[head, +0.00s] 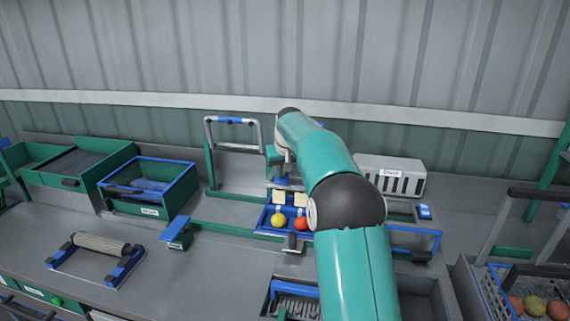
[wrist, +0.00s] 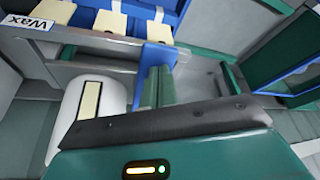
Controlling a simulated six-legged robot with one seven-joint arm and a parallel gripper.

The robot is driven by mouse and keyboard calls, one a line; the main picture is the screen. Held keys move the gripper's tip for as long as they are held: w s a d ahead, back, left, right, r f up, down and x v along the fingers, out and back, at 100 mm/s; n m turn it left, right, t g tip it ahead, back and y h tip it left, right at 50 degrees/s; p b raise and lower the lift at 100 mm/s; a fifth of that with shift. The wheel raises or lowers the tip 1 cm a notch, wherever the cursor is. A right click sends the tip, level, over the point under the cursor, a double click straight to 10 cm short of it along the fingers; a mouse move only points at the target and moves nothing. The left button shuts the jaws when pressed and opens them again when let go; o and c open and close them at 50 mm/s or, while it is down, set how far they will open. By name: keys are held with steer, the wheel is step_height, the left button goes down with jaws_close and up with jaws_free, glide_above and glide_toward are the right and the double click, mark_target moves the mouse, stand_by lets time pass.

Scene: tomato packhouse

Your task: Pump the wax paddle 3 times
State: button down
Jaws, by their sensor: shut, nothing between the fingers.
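A grey bar with a "Wax" label (wrist: 30,22) crosses the upper left of the wrist view. A blue piece (wrist: 153,58) stands by this bar, right at my fingertips; I cannot tell whether it is the wax paddle or whether they touch. My gripper (wrist: 159,75) is shut, its green fingers together and empty. In the head view, my arm covers most of the gripper, above the blue tray (head: 264,219) with cream blocks and yellow and red fruit. A blue plate with a small unreadable label (head: 175,231) stands to the left.
A green bin with a blue rim (head: 150,185) and a roller in a blue frame (head: 101,245) stand at left. A metal handle frame (head: 233,121) rises behind. A slotted white box (head: 393,176) is right of my arm. Bare grey bench (head: 205,270) shows at front left.

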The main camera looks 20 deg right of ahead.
steer(key=shift+r, duration=1.8)
steer(key=shift+f, duration=1.95)
steer(key=shift+r, duration=2.1)
step_height(320, 180, up, 5)
steer(key=shift+r, duration=0.1)
